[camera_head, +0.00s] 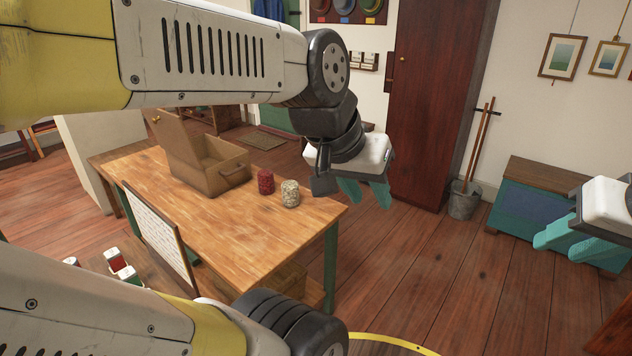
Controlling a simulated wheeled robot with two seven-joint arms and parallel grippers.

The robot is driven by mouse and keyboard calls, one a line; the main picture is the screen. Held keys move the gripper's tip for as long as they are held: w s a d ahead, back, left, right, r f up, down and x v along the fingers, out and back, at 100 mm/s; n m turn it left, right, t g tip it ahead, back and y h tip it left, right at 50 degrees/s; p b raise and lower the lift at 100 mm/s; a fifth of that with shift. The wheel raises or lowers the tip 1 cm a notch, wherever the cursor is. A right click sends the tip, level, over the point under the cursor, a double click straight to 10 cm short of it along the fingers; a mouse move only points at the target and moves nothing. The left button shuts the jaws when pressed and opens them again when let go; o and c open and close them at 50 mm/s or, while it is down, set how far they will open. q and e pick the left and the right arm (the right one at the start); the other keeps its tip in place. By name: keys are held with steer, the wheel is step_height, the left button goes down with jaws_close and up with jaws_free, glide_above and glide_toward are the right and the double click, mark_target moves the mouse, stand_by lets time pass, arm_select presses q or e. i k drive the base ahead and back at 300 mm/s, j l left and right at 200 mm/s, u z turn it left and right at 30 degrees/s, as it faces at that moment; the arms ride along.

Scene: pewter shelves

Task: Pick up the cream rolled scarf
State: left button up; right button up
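The cream rolled scarf (290,194) appears as a small upright pale speckled roll near the right end of the wooden table (225,225). A similar red roll (265,181) stands just to its left. My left gripper (366,193) hangs in the air to the right of the cream roll, past the table's right corner. Its two teal fingers are apart with nothing between them. My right gripper (578,240) is at the far right, in front of the blue chest, well away from the table. Its teal fingers look parted and empty.
A wooden box with a raised lid (215,178) stands on the table, left of the rolls. A white panel (158,238) stands at the table's front left edge. A blue chest (530,205), bucket (464,200) and dark cabinet (432,90) are at right. The table's front is clear.

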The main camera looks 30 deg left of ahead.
mark_target(290, 196)
steer(key=i+u, duration=0.55)
steer(key=u, duration=0.15)
steer(key=i+u, duration=0.6)
steer(key=u, duration=0.15)
steer(key=i+u, duration=0.4)
steer(key=k+j, duration=0.05)
steer(key=k, duration=0.05)
